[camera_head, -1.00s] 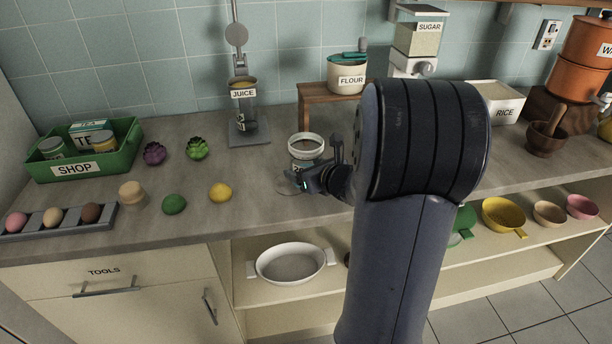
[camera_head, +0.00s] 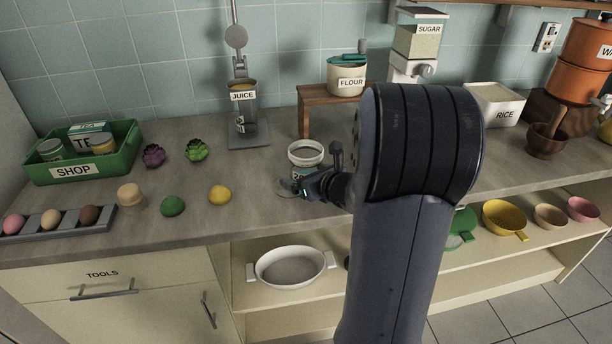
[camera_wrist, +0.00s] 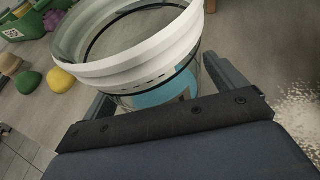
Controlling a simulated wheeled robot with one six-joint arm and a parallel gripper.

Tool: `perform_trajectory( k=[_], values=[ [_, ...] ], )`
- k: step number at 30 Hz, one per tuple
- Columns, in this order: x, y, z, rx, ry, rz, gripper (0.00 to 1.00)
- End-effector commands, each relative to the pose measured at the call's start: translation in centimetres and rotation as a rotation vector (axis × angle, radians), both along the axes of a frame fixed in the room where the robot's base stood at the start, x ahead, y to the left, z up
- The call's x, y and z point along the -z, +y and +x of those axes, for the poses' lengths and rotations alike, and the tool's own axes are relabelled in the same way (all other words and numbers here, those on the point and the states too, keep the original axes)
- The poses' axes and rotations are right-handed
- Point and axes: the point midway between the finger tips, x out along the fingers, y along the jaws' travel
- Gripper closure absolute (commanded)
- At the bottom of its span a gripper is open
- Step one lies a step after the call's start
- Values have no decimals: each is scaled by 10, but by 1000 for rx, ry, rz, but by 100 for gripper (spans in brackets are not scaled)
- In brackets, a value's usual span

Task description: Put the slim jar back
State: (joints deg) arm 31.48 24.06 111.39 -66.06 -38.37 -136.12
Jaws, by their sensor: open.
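A jar with a thick white rim, clear body and blue label (camera_head: 306,153) stands at the middle of the counter. I take it for the slim jar. Its top is open, and its lower part is hidden behind my gripper (camera_head: 302,187). In the wrist view the jar (camera_wrist: 135,60) fills the space between my two fingers, with one finger on each side of it. My gripper (camera_wrist: 170,88) is open around the jar. Whether either finger touches it, I cannot tell.
A green SHOP crate (camera_head: 83,158) with jars and a tea box stands at the left. A juice press (camera_head: 243,110) and a wooden riser (camera_head: 318,97) with the FLOUR pot (camera_head: 347,78) stand behind the jar. A yellow ball (camera_head: 220,194) lies left. Pale powder (camera_wrist: 300,112) lies on the counter.

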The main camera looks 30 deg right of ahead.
Motion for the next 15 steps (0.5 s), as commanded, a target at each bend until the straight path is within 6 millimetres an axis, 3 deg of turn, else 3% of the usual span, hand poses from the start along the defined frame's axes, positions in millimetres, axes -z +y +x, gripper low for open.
perform_trajectory(
  k=[7,15],
  values=[
    [-6,0,0,0,0,1,8],
    [-24,-7,-47,5,-2,-2,8]
  ],
)
